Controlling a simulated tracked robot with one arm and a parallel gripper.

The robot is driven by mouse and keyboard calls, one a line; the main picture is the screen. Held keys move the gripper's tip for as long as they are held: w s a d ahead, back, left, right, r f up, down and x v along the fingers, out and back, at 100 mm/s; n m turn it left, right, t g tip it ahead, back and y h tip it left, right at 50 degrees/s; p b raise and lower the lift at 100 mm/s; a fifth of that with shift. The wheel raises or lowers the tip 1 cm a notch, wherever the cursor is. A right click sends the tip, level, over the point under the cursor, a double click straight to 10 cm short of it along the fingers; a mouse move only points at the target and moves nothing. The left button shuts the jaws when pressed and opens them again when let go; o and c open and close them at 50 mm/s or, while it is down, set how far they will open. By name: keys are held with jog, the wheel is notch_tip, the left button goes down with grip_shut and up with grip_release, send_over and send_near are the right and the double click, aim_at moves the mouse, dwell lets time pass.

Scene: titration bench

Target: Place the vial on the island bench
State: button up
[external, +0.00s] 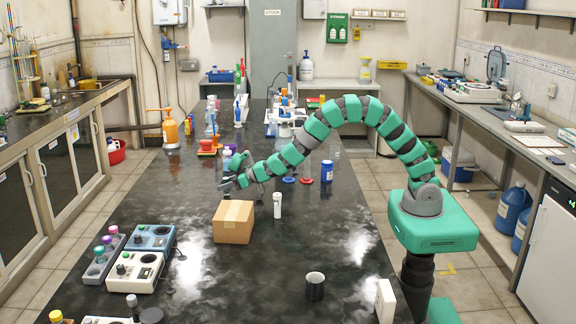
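The island bench (215,282) is the long black marbled bench in the middle. A small white capped cylinder (277,206), which may be the vial, stands upright on it just right of a cardboard box. Small tubes with purple, pink and green caps (107,245) sit in a grey rack at the left edge; I cannot tell whether one of these is the vial. My gripper (225,184) is at the end of the green arm, above and behind the box, pointing left. Its fingers are too small to tell whether they are open or hold anything.
The cardboard box (233,222) is below my gripper. Instruments (136,271) line the left edge. Bottles and a blue-labelled jar (326,172) stand farther back. The front middle is clear.

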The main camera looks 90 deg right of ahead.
jog(key=shift+r, duration=0.1)
jog(key=shift+s+r, duration=0.1)
jog(key=shift+s, duration=0.05)
jog(key=v, duration=1.1)
jog(key=shift+s+a+r+p, duration=0.1)
jog(key=shift+s+p, duration=0.2)
jog(key=shift+s, duration=0.05)
jog(key=s+a+r+n+t+y, duration=0.1)
jog(key=s+a+r, duration=0.1)
jog(key=r, duration=1.3)
jog(key=s+a+r+y, duration=0.1)
jog(key=s+a+r, duration=0.1)
jog(key=r, duration=1.2)
jog(key=s+r+t, duration=0.1)
jog(key=s+r, duration=1.6)
jog(key=r, duration=0.4)
jog(key=shift+s+d+n, duration=0.35)
jog(key=shift+n, duration=0.05)
